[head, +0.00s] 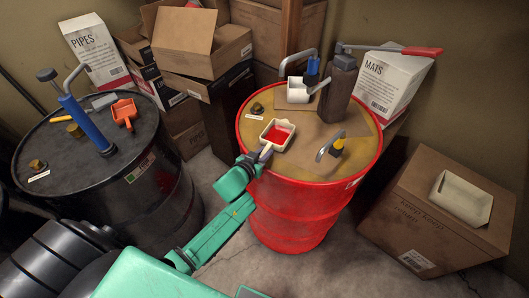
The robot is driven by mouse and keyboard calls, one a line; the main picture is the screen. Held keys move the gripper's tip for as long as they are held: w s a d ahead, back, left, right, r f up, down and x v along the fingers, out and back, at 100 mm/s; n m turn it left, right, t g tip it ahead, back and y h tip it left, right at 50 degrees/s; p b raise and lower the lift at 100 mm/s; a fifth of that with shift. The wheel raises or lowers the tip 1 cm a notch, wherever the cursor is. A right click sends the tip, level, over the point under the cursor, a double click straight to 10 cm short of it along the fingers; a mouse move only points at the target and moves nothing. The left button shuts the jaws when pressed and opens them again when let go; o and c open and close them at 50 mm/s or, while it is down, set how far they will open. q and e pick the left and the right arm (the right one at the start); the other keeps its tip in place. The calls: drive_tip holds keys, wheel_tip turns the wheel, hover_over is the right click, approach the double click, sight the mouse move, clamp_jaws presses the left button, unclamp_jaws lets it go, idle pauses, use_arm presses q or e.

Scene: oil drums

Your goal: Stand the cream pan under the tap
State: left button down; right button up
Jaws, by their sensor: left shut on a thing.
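The cream pan (278,131) is a small square pan with a cream rim and a red inside. It is over the near left part of the red drum's top (302,167), its handle towards me. My left gripper (264,153) is shut on the handle. I cannot tell whether the pan touches the drum top. To its right is a small tap with a yellow body (337,147) and a grey spout. Behind the pan, a blue-collared fitting (312,70) has a curved grey spout over a white container (298,91). My right gripper is not in view.
A brown pump body (341,78) with a red-handled lever (421,51) stands at the drum's back. A cardboard box (420,225) at right bears a cream tray (461,198).

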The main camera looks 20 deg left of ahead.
use_arm(q)
drive_tip(key=shift+f, duration=0.25)
drive_tip(key=c, duration=0.7)
unclamp_jaws()
drive_tip(key=shift+s, duration=0.15)
drive_tip(key=b+v, duration=0.1)
drive_tip(key=v, duration=1.3)
drive_tip(key=shift+s+a+r, duration=0.15)
